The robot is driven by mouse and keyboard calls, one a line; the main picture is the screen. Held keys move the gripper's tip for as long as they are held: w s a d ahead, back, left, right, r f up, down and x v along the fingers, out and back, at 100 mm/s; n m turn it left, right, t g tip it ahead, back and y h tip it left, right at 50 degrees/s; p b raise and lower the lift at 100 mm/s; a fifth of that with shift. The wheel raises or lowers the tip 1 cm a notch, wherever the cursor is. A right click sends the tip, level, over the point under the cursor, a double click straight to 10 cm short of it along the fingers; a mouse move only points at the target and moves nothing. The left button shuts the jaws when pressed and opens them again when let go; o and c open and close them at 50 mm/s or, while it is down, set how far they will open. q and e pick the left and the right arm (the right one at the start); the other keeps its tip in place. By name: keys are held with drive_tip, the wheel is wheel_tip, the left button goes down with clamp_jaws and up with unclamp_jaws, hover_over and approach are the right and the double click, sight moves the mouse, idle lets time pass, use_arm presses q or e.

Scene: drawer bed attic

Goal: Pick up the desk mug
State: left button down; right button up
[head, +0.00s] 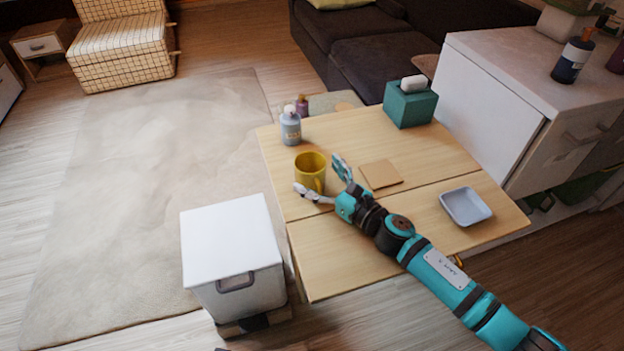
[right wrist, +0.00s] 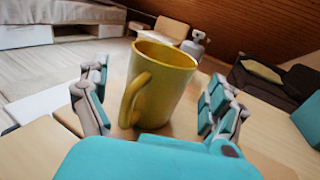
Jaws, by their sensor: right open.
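The desk mug (head: 309,169) is yellow and stands upright on the light wooden table (head: 430,150), near its left edge. My right gripper (head: 324,178) reaches in from the right and is open at the mug. In the right wrist view the mug (right wrist: 160,85) stands between the two spread fingers of my right gripper (right wrist: 155,105), with its handle turned toward the camera. A gap shows on both sides, so the fingers do not seem to touch it. My left gripper is not in view.
A grey bottle (head: 290,127) stands just behind the mug. A brown square coaster (head: 381,174), a blue-grey dish (head: 465,206) and a teal tissue box (head: 409,105) are on the table. A white bin (head: 230,240) stands by the table's left side. The near table part is mostly clear.

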drive_tip(key=shift+w+a, duration=0.75)
drive_tip(key=c, duration=1.3)
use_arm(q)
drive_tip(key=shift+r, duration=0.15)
use_arm(e)
drive_tip(key=shift+c, duration=0.6)
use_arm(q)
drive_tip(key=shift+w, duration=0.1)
use_arm(e)
drive_tip(key=shift+r, duration=0.1)
